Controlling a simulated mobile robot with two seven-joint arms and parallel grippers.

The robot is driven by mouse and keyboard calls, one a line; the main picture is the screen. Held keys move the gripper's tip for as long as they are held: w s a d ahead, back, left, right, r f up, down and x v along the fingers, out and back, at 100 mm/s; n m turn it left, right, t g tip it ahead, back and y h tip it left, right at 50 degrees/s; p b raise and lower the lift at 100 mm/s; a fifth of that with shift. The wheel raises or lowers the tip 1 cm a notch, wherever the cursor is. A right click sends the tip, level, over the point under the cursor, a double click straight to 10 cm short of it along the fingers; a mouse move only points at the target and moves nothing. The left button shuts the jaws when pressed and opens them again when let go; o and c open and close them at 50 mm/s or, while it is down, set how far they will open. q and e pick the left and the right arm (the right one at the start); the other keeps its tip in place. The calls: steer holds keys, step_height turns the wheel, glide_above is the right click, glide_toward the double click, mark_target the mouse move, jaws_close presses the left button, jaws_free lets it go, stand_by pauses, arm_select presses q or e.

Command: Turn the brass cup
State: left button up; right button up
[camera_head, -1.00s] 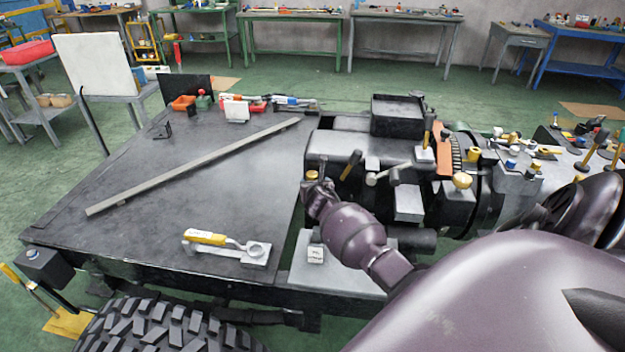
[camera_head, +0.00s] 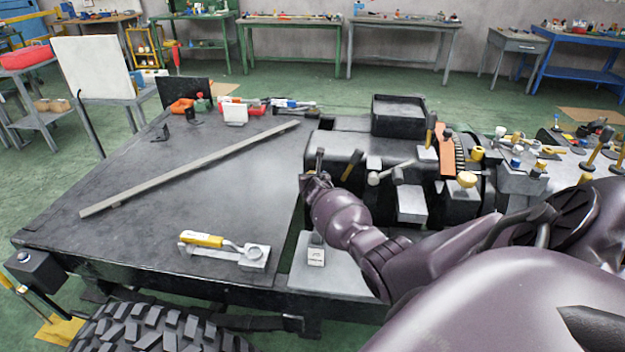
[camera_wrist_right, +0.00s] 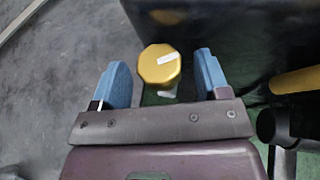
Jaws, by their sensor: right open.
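The brass cup (camera_wrist_right: 160,64) shows in the right wrist view as a gold, faceted round top with a small pale label. A small pale piece shows just below it. My right gripper (camera_wrist_right: 161,74) is open, with one blue finger on each side of the cup and a visible gap on both sides. In the head view my right gripper (camera_head: 317,174) is over the left end of the black machine housing. The cup cannot be made out there, behind or under the gripper. My left gripper is not in view.
The dark table (camera_head: 190,190) holds a long grey bar (camera_head: 190,168) and a yellow-handled tool (camera_head: 203,239). A black housing (camera_head: 345,150) with levers and knobs stands close to my right arm. A white block (camera_head: 316,256) sits below the gripper. The table's middle is mostly clear.

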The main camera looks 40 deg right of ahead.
steer(key=shift+c, duration=0.2)
steer(key=c, duration=0.9)
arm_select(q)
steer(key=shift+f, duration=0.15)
arm_select(e)
steer(key=shift+g, duration=0.3)
steer(key=m+g+h+b, duration=0.1)
steer(key=m+g+h, duration=0.1)
steer(key=m, duration=0.1)
steer(key=m+g+h+b, duration=0.1)
steer(key=m, duration=0.1)
steer(key=shift+w+a+f+g+h+b, duration=0.2)
steer(key=shift+w+a+g+h+b, duration=0.05)
steer(key=shift+g+h+b, duration=0.15)
steer(key=m+g+h+b, duration=0.1)
steer(key=m+g+b, duration=0.1)
steer(key=m+g, duration=0.1)
steer(key=shift+w+g, duration=0.2)
steer(key=shift+g, duration=0.2)
steer(key=shift+a+r+m+g+b, duration=0.1)
steer(key=shift+m+g+b, duration=0.35)
steer(key=shift+m+g, duration=0.2)
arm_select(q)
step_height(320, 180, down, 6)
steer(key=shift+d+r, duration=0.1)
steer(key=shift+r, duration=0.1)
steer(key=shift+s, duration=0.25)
